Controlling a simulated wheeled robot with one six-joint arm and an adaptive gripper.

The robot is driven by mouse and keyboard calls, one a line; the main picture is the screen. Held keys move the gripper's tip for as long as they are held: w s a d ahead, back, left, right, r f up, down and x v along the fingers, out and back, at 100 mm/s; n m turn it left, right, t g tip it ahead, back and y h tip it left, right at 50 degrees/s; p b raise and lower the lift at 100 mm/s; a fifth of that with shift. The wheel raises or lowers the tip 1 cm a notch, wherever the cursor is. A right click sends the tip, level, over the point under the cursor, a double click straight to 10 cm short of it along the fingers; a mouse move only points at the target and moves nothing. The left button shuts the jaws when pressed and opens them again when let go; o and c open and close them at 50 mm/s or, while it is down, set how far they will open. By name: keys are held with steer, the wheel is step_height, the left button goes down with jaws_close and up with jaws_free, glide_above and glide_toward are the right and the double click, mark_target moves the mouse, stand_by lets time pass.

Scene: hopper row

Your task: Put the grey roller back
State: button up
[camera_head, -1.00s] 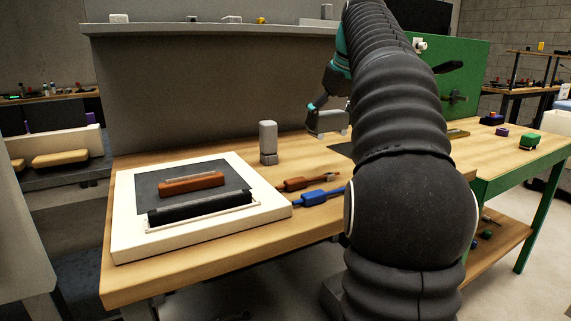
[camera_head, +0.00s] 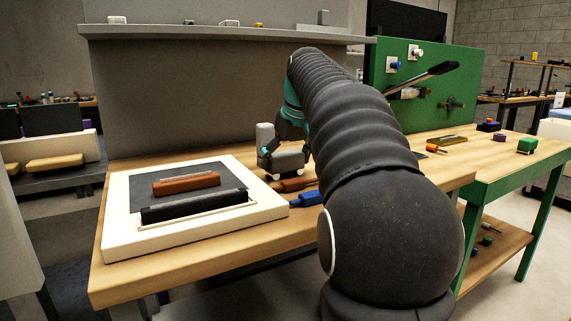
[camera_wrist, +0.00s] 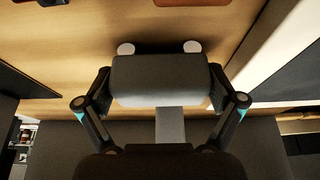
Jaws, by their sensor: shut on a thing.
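My gripper (camera_head: 285,150) is shut on a grey block-like thing with pale round ends, which I take for the grey roller (camera_head: 287,162). It is held low over the back of the wooden table, right of the white tray (camera_head: 117,232). In the wrist view the gripper (camera_wrist: 160,88) has a finger at each side of the roller (camera_wrist: 160,72), and two white round parts show beyond it. I cannot tell whether it touches the table.
A grey partition (camera_head: 180,100) rises behind the table. A green panel (camera_head: 430,110) stands at right.

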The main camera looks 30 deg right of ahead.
steer(key=shift+f, duration=0.15)
steer(key=o, duration=1)
steer(key=shift+c, duration=0.2)
steer(key=p+v, duration=0.2)
steer(key=v, duration=1)
steer(key=shift+r+p, duration=0.25)
steer(key=shift+p, duration=0.15)
